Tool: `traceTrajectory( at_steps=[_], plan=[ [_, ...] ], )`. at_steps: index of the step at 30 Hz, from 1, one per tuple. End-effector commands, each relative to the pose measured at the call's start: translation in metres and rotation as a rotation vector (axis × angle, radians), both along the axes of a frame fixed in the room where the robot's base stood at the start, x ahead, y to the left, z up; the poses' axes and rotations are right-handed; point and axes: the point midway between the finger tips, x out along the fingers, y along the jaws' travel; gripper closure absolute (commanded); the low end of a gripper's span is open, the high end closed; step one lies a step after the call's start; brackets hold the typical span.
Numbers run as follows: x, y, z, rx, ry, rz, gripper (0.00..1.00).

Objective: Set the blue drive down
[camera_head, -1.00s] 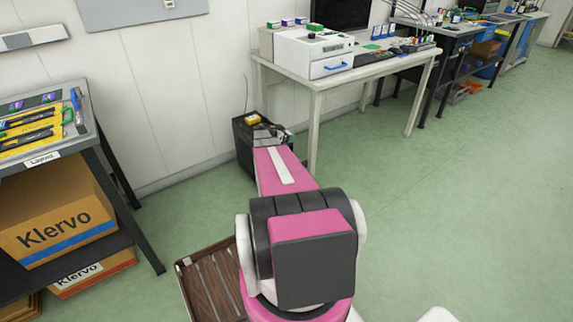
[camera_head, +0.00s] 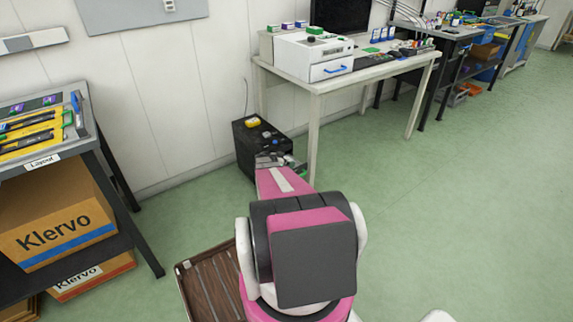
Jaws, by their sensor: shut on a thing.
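My gripper (camera_head: 270,159) is at the far end of my pink arm, in front of the black box (camera_head: 246,150) by the white table's left leg. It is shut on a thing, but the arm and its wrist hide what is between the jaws. A small blue item (camera_head: 266,134) lies on top of the black box, near a yellow item (camera_head: 252,122). The blue item is too small to tell whether it is the blue drive. A bit of green (camera_head: 299,168) shows just right of the gripper.
The white table (camera_head: 317,84) carries a white device with a blue handle (camera_head: 338,69). A dark shelf with a labelled grey top (camera_head: 84,150) stands at left, with cardboard boxes (camera_head: 55,222). A brown slatted tray (camera_head: 212,285) is near my base. The right floor is clear.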

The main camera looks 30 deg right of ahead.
Motion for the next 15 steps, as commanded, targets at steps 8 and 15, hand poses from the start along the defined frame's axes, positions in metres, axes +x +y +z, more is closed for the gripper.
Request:
traceTrajectory(
  at_steps=[8, 15],
  plan=[
    [0.0, 0.0, -0.018, -0.002, -0.001, 0.001, 0.37],
    [0.0, 0.0, -0.021, -0.001, 0.0, 0.0, 0.07]
  ],
)
